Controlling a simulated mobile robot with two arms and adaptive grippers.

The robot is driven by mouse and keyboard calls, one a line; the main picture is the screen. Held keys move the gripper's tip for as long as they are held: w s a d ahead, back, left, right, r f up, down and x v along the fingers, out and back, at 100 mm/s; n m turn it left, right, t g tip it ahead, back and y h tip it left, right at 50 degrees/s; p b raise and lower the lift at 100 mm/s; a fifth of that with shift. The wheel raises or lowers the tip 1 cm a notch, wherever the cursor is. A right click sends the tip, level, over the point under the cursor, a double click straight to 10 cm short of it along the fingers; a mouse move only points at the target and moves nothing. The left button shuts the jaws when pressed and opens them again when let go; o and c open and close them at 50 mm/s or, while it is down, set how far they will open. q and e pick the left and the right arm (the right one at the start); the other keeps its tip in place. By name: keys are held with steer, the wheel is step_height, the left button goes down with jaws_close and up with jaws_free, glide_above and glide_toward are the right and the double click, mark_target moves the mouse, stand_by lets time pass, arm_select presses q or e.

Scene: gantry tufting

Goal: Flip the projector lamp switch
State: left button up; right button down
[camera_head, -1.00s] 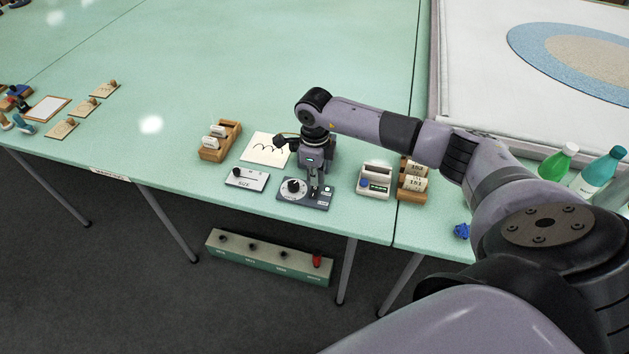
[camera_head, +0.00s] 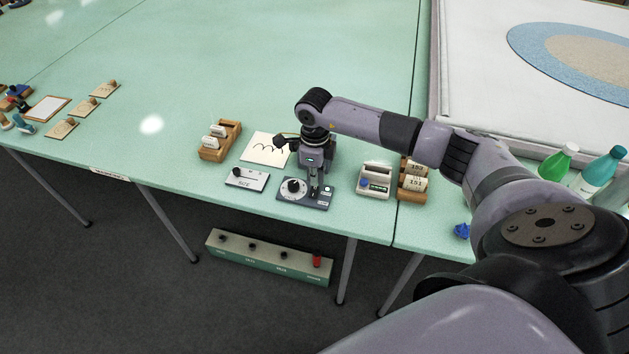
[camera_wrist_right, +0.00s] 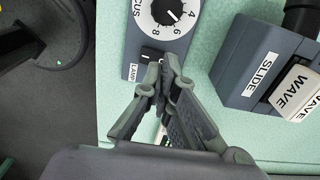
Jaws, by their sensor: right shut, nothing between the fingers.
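A dark grey control panel (camera_head: 287,197) with a black-and-white dial lies near the front edge of the table. In the right wrist view the panel (camera_wrist_right: 176,46) carries a dark switch (camera_wrist_right: 150,55) next to a LAMP label, below the numbered focus dial (camera_wrist_right: 167,13). My right gripper (camera_head: 314,193) points down over the panel, to the right of the dial. In the wrist view its fingers (camera_wrist_right: 168,70) are shut and empty, with the tips beside the switch. I cannot tell whether they touch it. My left gripper is not in view.
Right of the panel stand a white device (camera_head: 375,180) and a wooden card rack (camera_head: 411,193). A SIZE slider plate (camera_head: 246,179) lies on the left. A grey SLIDE box (camera_wrist_right: 250,65) holds a WAVE card in the wrist view. A knobbed box (camera_head: 268,262) sits below the table edge.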

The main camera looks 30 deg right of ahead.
mark_target(314, 189)
steer(key=shift+f+b, duration=1.15)
steer(key=shift+f, duration=0.25)
stand_by(0.4)
steer(key=shift+r, duration=0.1)
steer(key=shift+r+p, duration=2.25)
steer(key=shift+r, duration=1.25)
steer(key=shift+f, duration=0.1)
